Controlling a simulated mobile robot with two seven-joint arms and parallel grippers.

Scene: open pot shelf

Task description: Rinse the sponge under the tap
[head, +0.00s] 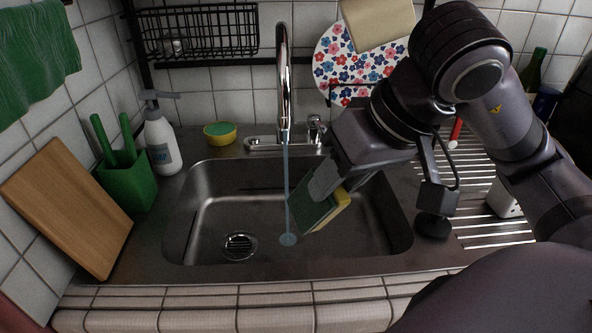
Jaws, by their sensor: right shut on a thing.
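A chrome tap (283,80) stands at the back of the steel sink (215,185). A thin stream of water (286,185) runs down from its spout to the basin floor. My right gripper (328,190) reaches in from the right and is shut on a green and yellow sponge (318,212). The sponge is tilted above the basin, its left edge at or just beside the stream; I cannot tell whether water touches it. The gripper hides part of the sponge. My left gripper is not in view.
A wire rack (197,32) hangs behind. A flowered plate (338,65) is at the back.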

